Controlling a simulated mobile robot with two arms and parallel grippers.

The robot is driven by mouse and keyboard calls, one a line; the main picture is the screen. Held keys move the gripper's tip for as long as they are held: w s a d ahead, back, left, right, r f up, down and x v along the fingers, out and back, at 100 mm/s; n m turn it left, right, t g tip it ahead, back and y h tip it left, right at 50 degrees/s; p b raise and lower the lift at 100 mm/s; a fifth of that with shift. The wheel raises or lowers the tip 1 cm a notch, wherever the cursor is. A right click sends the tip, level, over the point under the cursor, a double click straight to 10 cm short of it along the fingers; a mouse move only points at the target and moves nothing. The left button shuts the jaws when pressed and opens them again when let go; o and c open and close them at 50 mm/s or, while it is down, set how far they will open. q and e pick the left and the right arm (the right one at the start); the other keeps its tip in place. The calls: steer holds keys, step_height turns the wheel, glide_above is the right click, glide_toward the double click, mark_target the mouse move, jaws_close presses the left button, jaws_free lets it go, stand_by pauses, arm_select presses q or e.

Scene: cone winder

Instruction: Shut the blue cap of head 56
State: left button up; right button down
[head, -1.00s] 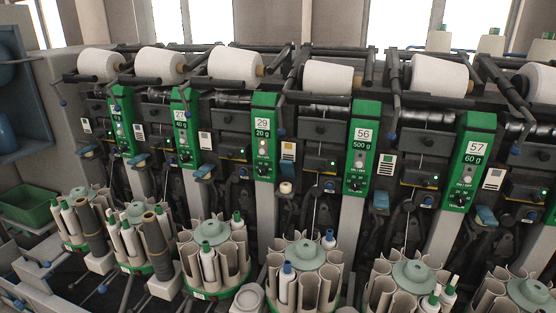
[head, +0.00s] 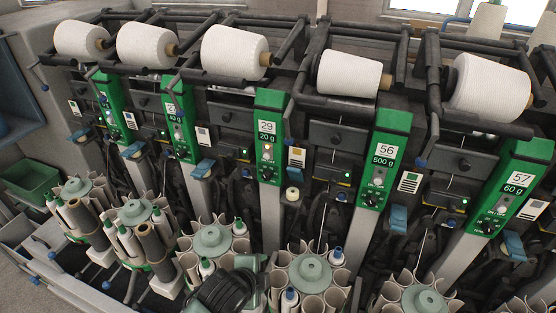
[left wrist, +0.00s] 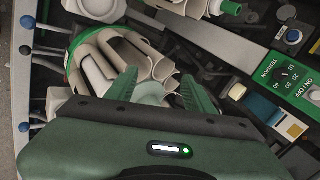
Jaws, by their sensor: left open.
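The green panel of head 56 (head: 386,160) stands right of centre in the head view. Left of it, beside panel 29, a bare cream roll (head: 292,193) shows, with no blue cap over its front. In the left wrist view the cream roll (left wrist: 237,92) appears beside a blue cap (left wrist: 273,118), which looks swung off it. My left gripper (head: 256,264) is low in the head view, below and left of the roll. Its two green fingers are spread and empty in the left wrist view (left wrist: 158,76), above a bobbin magazine. My right gripper is not in view.
Bobbin magazines (head: 310,269) crowd the front below the heads. Other blue caps (head: 398,219) sit over their places by the neighbouring panels. White yarn packages (head: 349,74) and black arms run along the top. A green bin (head: 30,181) stands at the left.

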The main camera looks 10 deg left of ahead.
arm_select(q)
steer(key=w+d+r+m+t, duration=0.35)
steer(key=w+r+m, duration=0.35)
steer(key=w+m, duration=0.55)
steer(key=m+t+h, duration=0.1)
steer(key=m+t, duration=0.1)
steer(key=m, duration=0.7)
glide_toward(294, 174)
steer(key=a+x, duration=0.1)
steer(key=x, duration=0.3)
steer(key=shift+d+p+x, duration=0.2)
steer(key=shift+x, duration=0.9)
steer(key=shift+d+p+x, duration=0.15)
steer(key=shift+x, duration=1)
steer(key=shift+d+p+x, duration=0.2)
steer(key=shift+x, duration=0.9)
jaws_close()
